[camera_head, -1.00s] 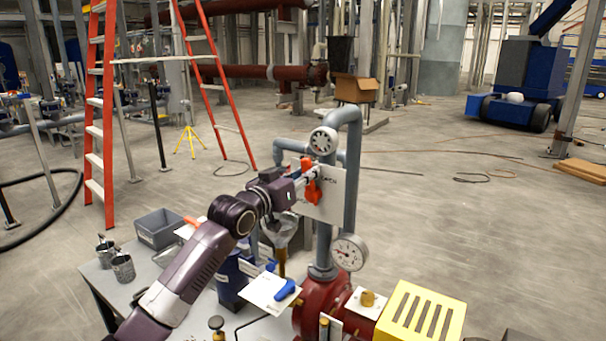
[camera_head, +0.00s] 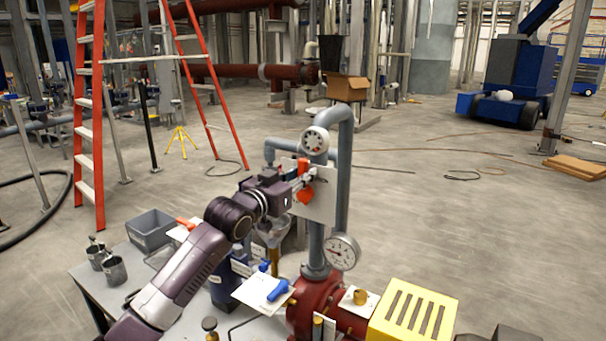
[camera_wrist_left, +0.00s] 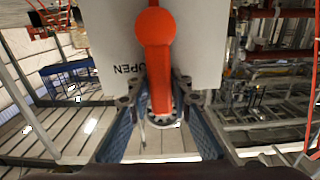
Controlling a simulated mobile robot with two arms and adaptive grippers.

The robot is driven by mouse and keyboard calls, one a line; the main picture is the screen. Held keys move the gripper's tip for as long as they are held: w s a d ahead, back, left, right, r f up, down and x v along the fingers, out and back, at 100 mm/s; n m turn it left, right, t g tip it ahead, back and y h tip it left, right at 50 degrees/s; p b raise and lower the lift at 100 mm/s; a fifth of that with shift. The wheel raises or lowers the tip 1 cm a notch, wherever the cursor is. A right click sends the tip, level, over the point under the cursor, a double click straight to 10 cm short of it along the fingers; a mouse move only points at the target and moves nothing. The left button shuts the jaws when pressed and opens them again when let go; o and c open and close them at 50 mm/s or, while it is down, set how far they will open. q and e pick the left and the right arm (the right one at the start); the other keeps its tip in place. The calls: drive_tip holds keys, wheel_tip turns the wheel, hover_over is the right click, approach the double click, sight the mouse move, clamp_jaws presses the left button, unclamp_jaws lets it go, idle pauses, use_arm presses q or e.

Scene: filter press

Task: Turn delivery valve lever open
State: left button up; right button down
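The orange-red delivery valve lever (camera_head: 304,194) stands in front of a white plate (camera_head: 322,205) on the grey pipework. In the left wrist view the lever (camera_wrist_left: 158,55) has a round knob at its upper end, and the white plate (camera_wrist_left: 205,45) behind it carries the word OPEN. My left gripper (camera_head: 300,181) is at the lever. In the wrist view its two fingers (camera_wrist_left: 158,105) stand apart, one on each side of the lever's lower part. A narrow gap seems to show on each side; contact is not clear. My right gripper is not in view.
A red pump (camera_head: 314,296) and yellow guard (camera_head: 413,312) stand in front. A table (camera_head: 120,290) holds a grey bin (camera_head: 150,230) and metal cups (camera_head: 115,270).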

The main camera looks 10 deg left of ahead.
use_arm(q)
drive_tip(key=o, duration=0.4)
drive_tip(key=v, duration=1.2)
drive_tip(key=shift+f, duration=0.1)
